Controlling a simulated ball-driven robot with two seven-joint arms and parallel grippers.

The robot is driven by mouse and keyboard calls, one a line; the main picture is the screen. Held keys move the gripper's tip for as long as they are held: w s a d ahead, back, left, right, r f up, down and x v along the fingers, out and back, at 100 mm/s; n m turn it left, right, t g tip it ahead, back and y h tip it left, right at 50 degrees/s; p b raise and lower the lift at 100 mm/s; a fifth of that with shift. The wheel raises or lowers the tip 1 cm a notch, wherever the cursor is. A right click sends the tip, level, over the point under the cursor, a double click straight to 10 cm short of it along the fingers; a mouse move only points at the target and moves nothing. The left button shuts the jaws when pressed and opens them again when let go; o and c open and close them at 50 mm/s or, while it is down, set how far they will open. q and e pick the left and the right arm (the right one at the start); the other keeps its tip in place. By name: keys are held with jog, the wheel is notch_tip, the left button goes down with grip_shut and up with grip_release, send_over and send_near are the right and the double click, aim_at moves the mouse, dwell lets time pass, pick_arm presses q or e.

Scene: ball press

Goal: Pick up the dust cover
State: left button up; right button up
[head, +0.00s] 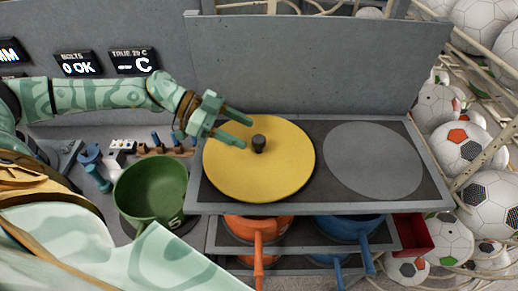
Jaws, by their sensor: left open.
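The dust cover is probably the round yellow disc (260,180) with a dark knob (258,143) at its middle. It lies flat on the left part of the dark worktop in the head view. My left gripper (238,130) is open, with its green fingers above the disc's upper left part, just left of the knob. The fingers look close to the knob but not around it. Whether they touch the disc cannot be told. My right gripper is not in view.
A grey round plate (373,161) lies bare to the right of the disc. A grey panel (310,65) stands behind. A green pot (150,187) stands at left. Orange (258,228) and blue (345,228) pans sit on a shelf below. Footballs (462,142) pile up at right.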

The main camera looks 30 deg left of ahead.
aim_at(259, 138)
pick_arm(q)
jog(key=x, duration=0.1)
jog(key=p+x, duration=0.1)
jog(key=x, duration=0.2)
jog(key=shift+d+r+p, duration=0.2)
jog(key=shift+d+p, duration=0.15)
jog(key=shift+d, duration=0.05)
jog(key=shift+w+d+f, duration=0.25)
jog(key=shift+d+f, duration=0.05)
jog(key=shift+s, duration=0.1)
jog(key=shift+c, duration=0.5)
jog(key=c, duration=1.1)
jog(key=shift+r, duration=0.15)
